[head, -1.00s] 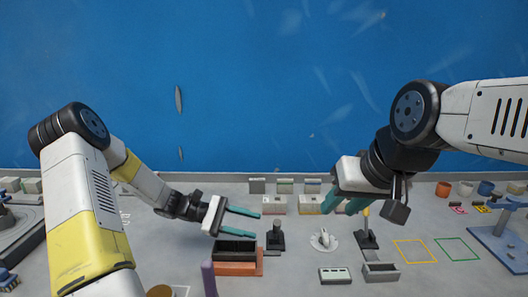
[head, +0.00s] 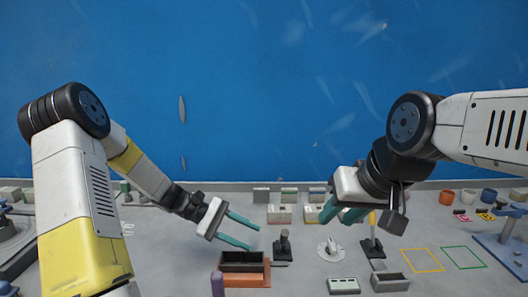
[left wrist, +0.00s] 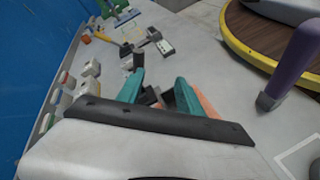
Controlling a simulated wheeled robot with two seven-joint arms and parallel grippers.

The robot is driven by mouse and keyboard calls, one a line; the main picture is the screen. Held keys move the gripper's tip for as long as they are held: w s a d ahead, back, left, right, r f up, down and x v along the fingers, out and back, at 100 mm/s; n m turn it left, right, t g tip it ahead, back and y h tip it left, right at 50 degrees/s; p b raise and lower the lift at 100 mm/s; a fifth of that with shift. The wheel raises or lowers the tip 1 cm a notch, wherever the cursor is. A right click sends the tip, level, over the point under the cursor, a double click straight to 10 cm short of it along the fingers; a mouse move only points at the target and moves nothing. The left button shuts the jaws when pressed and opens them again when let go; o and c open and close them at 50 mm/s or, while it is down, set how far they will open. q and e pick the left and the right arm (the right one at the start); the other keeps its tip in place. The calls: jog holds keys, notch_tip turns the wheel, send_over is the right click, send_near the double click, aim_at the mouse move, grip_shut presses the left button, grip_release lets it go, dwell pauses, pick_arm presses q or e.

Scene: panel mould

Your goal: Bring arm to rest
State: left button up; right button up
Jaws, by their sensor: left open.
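My left gripper (head: 243,230) is open, with its two teal fingers apart and nothing between them in the head view. It hangs above and behind the orange-brown box with a dark inside (head: 244,280). In the left wrist view its teal fingers (left wrist: 160,95) frame part of a dark thing and an orange edge beyond them. My right gripper (head: 342,212) has teal fingers pointing down toward the bench near the back switch boxes. Its fingers overlap in the view, so its opening is unclear.
A black-handled lever (head: 282,243) and a white knob on a plate (head: 330,249) stand right of the box. A yellow outline (head: 422,261) and a green outline (head: 463,257) mark bare bench. A purple post (left wrist: 292,62) stands near the round wooden table. A blue wall closes off the back.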

pick_arm(q)
jog(key=s+a+r+m+t+y, duration=0.4)
jog(key=s+r+y, duration=0.1)
jog(key=s+r, duration=0.3)
jog(key=s+a+r+m+t+y, duration=0.4)
jog(key=s+r, duration=0.4)
jog(key=r, duration=0.2)
jog(key=shift+s+a+m+t+y, duration=0.15)
jog(key=shift+a+m+t+y, duration=0.35)
jog(key=shift+y, duration=0.5)
